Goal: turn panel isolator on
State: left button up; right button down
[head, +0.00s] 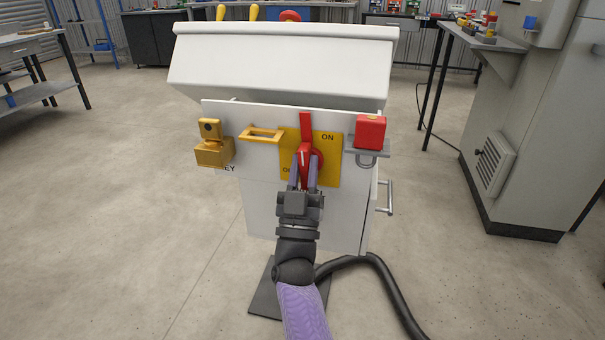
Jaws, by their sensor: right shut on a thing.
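The panel isolator is a red rotary handle (306,130) on a yellow plate (331,165) on the front of a white cabinet. The handle stands about upright. The word ON shows at the plate's upper right, and lettering at the lower left is partly hidden by my gripper. My right gripper (304,176) comes up from below with its two purple fingers shut on the lower part of the red handle. The fingers hide some of the handle and plate. My left gripper is not in view.
A yellow latch handle (261,134) and a brass padlock-like block (213,150) sit left of the plate. A red block (370,131) on a grey bracket sits right. A black cable (385,285) runs on the floor. A grey machine (520,140) stands right.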

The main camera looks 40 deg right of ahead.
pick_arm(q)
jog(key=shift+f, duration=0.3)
pick_arm(e)
jog(key=shift+f+m+g+h, duration=0.1)
jog(key=shift+m+g+h, duration=0.7)
jog(key=shift+m, duration=0.4)
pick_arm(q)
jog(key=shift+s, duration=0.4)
pick_arm(e)
jog(key=shift+m, duration=0.3)
